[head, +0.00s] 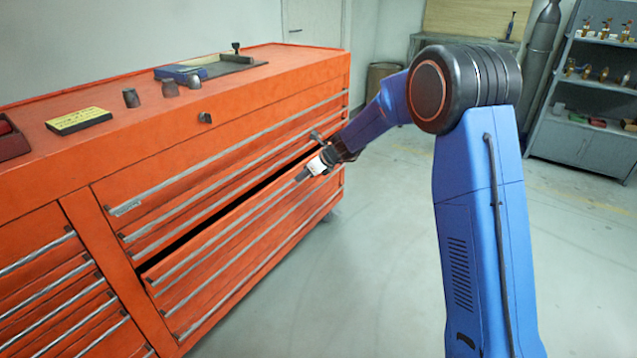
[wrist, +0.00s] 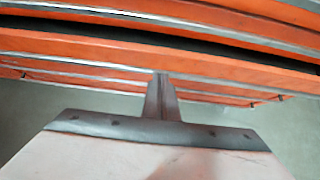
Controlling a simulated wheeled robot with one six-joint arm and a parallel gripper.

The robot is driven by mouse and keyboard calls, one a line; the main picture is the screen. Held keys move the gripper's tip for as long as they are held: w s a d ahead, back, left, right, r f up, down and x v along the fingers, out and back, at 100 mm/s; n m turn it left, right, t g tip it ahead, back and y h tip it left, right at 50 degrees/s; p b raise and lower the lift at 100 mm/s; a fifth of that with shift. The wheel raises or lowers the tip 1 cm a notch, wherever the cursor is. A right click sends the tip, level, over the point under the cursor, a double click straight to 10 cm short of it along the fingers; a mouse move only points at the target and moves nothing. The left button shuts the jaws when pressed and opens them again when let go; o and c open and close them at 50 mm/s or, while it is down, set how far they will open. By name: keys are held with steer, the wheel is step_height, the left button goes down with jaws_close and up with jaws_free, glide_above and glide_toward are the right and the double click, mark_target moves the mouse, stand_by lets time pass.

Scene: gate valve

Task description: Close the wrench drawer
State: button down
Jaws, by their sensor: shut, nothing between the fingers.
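The wrench drawer (head: 225,238) is in the right-hand bank of an orange tool cabinet (head: 150,165). It stands slightly open, with a dark gap above its front. In the wrist view the drawer front (wrist: 90,57) runs across the picture under the dark gap. My gripper (head: 301,177) is shut and empty, near the right part of the drawer's front. In the wrist view its fingertips (wrist: 160,76) overlap the drawer front's lower edge; I cannot tell whether they touch it. The drawer's inside is hidden.
The cabinet top holds a yellow box (head: 78,120), several sockets (head: 131,97) and a dark tray (head: 225,65). The floor (head: 370,260) in front of the drawers is clear. Grey shelves (head: 590,100) stand at the back right.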

mark_target(288, 175)
steer(key=shift+w+a, duration=0.7)
steer(key=shift+a, duration=0.2)
steer(key=shift+w+a, duration=0.65)
steer(key=shift+a, duration=0.25)
